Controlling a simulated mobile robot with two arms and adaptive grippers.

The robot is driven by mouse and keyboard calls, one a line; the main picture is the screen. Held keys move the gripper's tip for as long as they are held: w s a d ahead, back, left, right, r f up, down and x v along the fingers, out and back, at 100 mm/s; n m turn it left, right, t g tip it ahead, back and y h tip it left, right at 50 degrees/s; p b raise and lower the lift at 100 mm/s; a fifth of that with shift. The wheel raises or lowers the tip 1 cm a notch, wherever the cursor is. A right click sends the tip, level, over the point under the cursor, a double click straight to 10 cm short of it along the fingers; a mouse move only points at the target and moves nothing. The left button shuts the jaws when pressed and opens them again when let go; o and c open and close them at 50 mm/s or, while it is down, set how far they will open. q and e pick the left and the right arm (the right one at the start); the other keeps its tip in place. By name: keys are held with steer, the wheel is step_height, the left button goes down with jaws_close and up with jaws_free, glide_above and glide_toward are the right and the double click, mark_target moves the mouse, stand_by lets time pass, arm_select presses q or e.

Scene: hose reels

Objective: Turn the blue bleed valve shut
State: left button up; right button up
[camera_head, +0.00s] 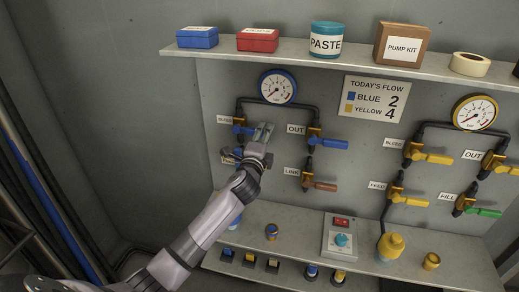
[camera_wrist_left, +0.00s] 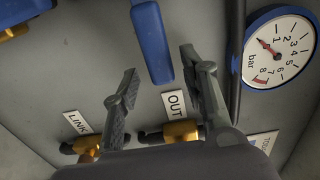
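The blue bleed valve (camera_head: 242,129) sits under the BLEED label (camera_head: 224,119), left of and below the blue-rimmed gauge. Its blue lever points right, toward my left gripper (camera_head: 262,131), which partly covers the space beside it. In the left wrist view a blue lever (camera_wrist_left: 152,42), apparently the bleed lever, hangs between the spread fingertips of the left gripper (camera_wrist_left: 159,65). The fingers are open; I see no clear contact with the lever. The valve's body is out of that view. My right gripper is not in view.
The blue-rimmed gauge (camera_head: 278,87) is close by. Another blue valve (camera_head: 229,154) sits below, partly hidden. The shelf (camera_head: 350,61) overhangs.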

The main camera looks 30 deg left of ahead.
arm_select(q)
steer(key=v, duration=1)
steer(key=shift+s, duration=0.2)
steer(key=shift+d, duration=0.1)
